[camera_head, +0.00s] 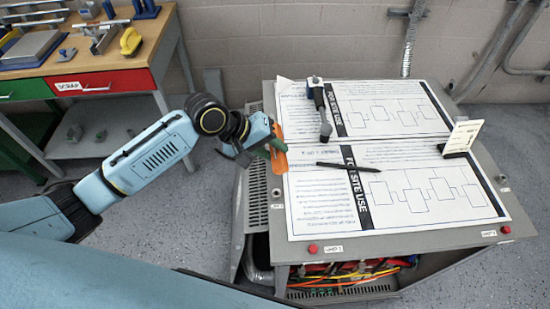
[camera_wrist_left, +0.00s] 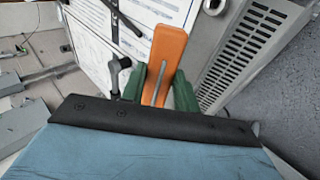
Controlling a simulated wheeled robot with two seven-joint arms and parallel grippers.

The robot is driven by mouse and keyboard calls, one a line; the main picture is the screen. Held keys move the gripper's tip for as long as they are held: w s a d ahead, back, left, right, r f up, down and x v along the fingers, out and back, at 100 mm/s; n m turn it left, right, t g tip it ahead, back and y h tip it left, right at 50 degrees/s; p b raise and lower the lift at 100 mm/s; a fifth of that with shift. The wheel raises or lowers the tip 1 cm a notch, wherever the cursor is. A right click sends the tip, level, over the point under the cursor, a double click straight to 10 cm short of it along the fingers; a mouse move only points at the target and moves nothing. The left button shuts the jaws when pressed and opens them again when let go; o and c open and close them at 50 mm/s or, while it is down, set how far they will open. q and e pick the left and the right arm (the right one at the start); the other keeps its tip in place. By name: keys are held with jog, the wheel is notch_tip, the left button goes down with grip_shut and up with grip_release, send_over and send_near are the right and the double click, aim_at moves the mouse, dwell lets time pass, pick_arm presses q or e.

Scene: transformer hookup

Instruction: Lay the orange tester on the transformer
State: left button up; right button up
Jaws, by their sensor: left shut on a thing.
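The orange tester (camera_head: 280,159) is in my left gripper (camera_head: 270,147), at the left edge of the transformer (camera_head: 400,246) in the head view. In the left wrist view the orange tester (camera_wrist_left: 166,48) stands out from between the two green fingers of the left gripper (camera_wrist_left: 160,88), which are shut on it. The tester's lower part is hidden between the fingers. The transformer is a grey cabinet with printed sheets (camera_head: 300,215) covering much of its top. Whether the tester touches the top cannot be told. My right gripper is not in view.
Coloured cables (camera_head: 360,268) show in the open front. A wooden workbench (camera_head: 125,68) stands at the back left. The sheets' lower left is clear.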

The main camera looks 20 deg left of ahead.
pick_arm(q)
notch_tip(320, 180, down, 4)
jog(key=shift+f+b, duration=0.1)
jog(key=shift+b, duration=0.2)
jog(key=o, duration=0.7)
jog(key=p+v, duration=0.1)
jog(key=v, duration=1.1)
jog(key=shift+p, duration=0.3)
jog(key=shift+w, duration=0.1)
